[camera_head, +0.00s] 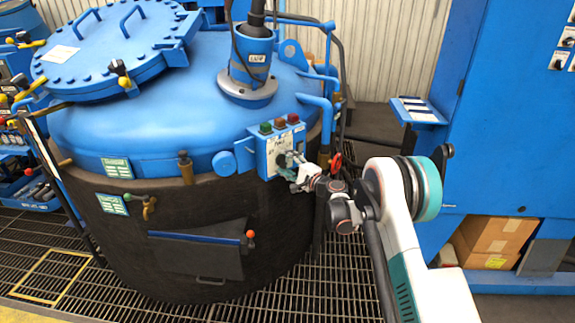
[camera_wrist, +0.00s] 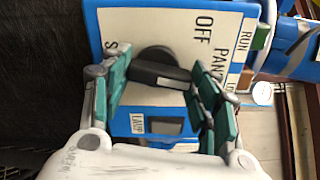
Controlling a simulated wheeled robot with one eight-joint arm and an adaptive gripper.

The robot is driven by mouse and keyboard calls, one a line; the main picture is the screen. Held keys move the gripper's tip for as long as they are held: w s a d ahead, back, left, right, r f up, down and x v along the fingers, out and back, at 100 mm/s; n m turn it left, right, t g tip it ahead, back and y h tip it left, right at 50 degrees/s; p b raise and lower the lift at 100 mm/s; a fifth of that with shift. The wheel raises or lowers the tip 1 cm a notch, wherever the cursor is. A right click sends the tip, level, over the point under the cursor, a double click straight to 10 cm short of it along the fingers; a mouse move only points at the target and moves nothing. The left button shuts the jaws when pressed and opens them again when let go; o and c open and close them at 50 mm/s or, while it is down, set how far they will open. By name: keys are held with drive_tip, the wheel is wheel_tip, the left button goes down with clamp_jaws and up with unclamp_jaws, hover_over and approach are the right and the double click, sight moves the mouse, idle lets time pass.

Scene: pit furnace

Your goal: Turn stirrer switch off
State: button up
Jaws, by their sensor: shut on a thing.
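The stirrer switch (camera_wrist: 160,68) is a black rotary knob with a bar handle on a white panel (camera_wrist: 120,25), close up in the wrist view. OFF is printed beside it; other lettering is partly cut off or covered. My gripper (camera_wrist: 161,72) is shut on the knob, with one teal-padded finger at each end of the bar. In the head view the blue control box (camera_head: 262,160) is fixed to the side of the furnace vessel, and my gripper (camera_head: 296,171) is at its front face, covering most of the switch (camera_head: 283,160).
Green and red buttons (camera_head: 279,123) top the control box. A red valve handle (camera_head: 336,161) is just right of my gripper. The blue vessel (camera_head: 130,135) with its bolted lid fills the left. A blue cabinet (camera_head: 500,130) stands at right, with cardboard boxes (camera_head: 497,235) below.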

drive_tip(key=n, duration=0.5)
drive_tip(key=shift+s+n+b, duration=0.1)
drive_tip(key=shift+n+b, duration=0.2)
drive_tip(key=n, duration=0.5)
drive_tip(key=shift+a+f+n, duration=0.1)
drive_tip(key=shift+n, duration=0.2)
drive_tip(key=o, duration=1.1)
drive_tip(key=shift+c, duration=0.2)
drive_tip(key=shift+s, duration=0.1)
drive_tip(key=v, duration=1.2)
